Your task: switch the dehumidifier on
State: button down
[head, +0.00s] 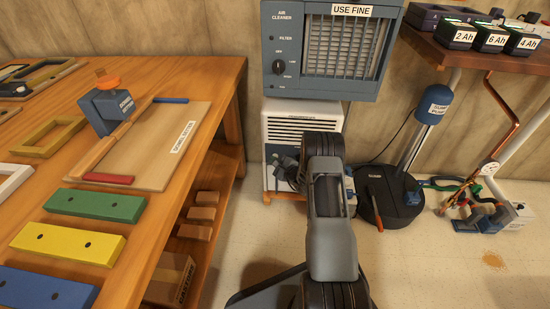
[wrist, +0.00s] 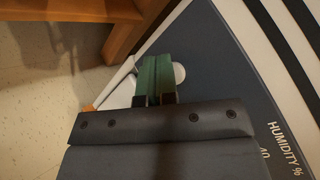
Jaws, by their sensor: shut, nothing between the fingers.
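In the wrist view the dehumidifier's dark blue panel (wrist: 222,75) fills the right side, with part of a "HUMIDITY %" marking. My gripper's green fingers (wrist: 154,60) are together with nothing between them, over the panel's left part. A round white part (wrist: 179,73) shows just right of the fingers, partly hidden by them. I cannot tell whether the fingers touch it.
The air cleaner (head: 333,55) sits directly above the dehumidifier. A wooden workbench (head: 215,75) with blocks and a board stands at left. A sump pump (head: 390,200) and a clutter of tools (head: 477,200) are on the floor at right. Open floor lies at the lower right.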

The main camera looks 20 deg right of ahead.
dwell(0.4)
jog(key=shift+s+a, duration=0.2)
jog(key=shift+s, duration=0.2)
jog(key=s+a+p, duration=0.1)
jog(key=s+a, duration=0.2)
jog(key=s, duration=0.2)
jog(key=shift+p, duration=0.3)
jog(key=shift+s, duration=0.1)
dwell(0.5)
